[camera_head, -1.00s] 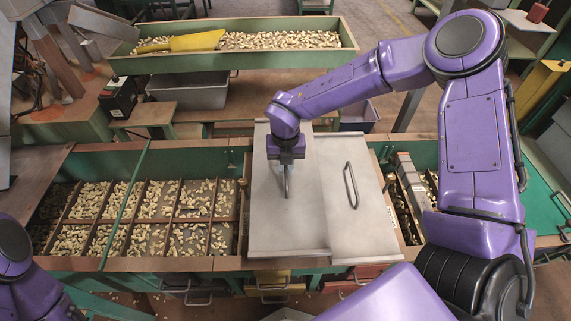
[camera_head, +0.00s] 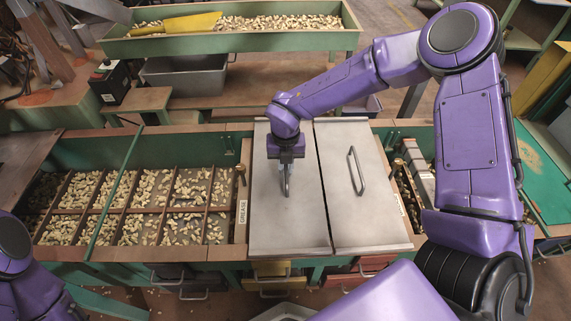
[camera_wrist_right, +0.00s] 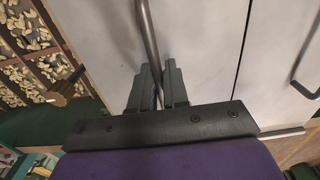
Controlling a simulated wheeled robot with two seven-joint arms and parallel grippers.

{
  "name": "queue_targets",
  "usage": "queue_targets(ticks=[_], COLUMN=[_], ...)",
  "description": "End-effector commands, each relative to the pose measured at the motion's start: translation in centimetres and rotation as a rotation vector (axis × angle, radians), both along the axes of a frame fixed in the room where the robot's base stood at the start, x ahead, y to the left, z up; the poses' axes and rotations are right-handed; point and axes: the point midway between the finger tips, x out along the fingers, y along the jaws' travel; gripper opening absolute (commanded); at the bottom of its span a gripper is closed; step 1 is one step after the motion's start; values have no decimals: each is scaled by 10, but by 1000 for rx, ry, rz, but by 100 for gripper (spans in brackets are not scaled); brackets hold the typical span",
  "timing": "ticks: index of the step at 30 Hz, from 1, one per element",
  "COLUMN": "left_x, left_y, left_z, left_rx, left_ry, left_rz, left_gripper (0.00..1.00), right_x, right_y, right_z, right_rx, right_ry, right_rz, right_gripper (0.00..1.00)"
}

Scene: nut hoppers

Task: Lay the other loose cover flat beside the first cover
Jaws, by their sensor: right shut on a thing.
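Two flat grey metal covers lie side by side across the green hopper bench. The left cover (camera_head: 283,222) has my right gripper (camera_head: 287,184) at its handle, and the right cover (camera_head: 365,212) has a free bent-rod handle (camera_head: 356,170). A narrow dark gap runs between the covers. In the right wrist view the fingers (camera_wrist_right: 160,88) are shut on the left cover's handle (camera_wrist_right: 148,45). Whether the left cover bears fully on the bench is hard to tell. My left arm shows at the lower left, but its gripper is out of view.
Open compartments with nuts (camera_head: 160,190) lie left of the covers. More compartments and metal blocks (camera_head: 415,180) lie right, partly behind my arm. A green trough (camera_head: 120,46) with nuts and a yellow scoop (camera_head: 190,24) stands behind. Drawers (camera_head: 275,283) sit below the front edge.

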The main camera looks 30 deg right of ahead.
Motion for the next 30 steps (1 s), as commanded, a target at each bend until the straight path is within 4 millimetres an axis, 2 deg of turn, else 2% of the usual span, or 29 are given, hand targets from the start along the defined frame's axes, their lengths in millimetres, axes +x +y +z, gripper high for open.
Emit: queue_targets(ticks=[30], left_x=[0], left_y=[0], left_z=[-7], left_rx=[0], left_ry=[0], left_rz=[0], left_gripper=[0], right_x=[0], right_y=[0], right_z=[-10], right_rx=[1], right_ry=[-2], right_rz=[0], right_gripper=[0])
